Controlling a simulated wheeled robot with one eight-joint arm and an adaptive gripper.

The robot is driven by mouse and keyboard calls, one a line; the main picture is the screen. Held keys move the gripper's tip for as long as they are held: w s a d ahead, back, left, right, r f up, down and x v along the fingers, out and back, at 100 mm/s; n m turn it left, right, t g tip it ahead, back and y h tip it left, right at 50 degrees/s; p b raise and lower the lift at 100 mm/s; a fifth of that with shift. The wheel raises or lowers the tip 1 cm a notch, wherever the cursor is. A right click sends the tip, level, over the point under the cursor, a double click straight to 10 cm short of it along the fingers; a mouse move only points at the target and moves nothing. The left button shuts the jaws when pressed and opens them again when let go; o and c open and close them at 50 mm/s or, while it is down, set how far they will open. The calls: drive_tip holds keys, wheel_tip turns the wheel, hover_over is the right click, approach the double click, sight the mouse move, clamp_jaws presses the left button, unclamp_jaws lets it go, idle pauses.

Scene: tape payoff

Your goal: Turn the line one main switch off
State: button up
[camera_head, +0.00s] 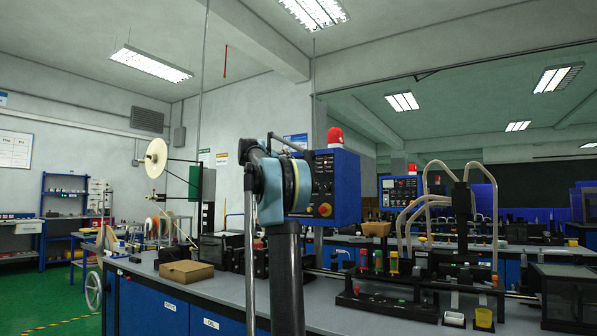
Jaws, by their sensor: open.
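A blue control box (345,187) with a red beacon (335,138) on top stands above the bench right of centre. Its dark panel carries small buttons and lamps. A red knob on a yellow plate (325,210), which looks like a main switch, sits low on the panel; its exact angle is too small to read. My arm stands in front of the panel's left part and hides some of it. My gripper is not visible. A second blue control box (402,191) stands farther back; no label shows which one is line one.
The grey bench (225,285) runs across the front, with a cardboard box (186,272) and a black machine with clear hoses (462,200). A cream reel (156,158) stands at left. Green floor (40,295) is open at far left.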

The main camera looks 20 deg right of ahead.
drive_tip(key=x, duration=1.4)
drive_tip(key=shift+w+d, duration=0.25)
drive_tip(key=shift+c, duration=0.6)
drive_tip(key=c, duration=0.9)
drive_tip(key=shift+a, duration=0.1)
drive_tip(key=shift+c, duration=0.2)
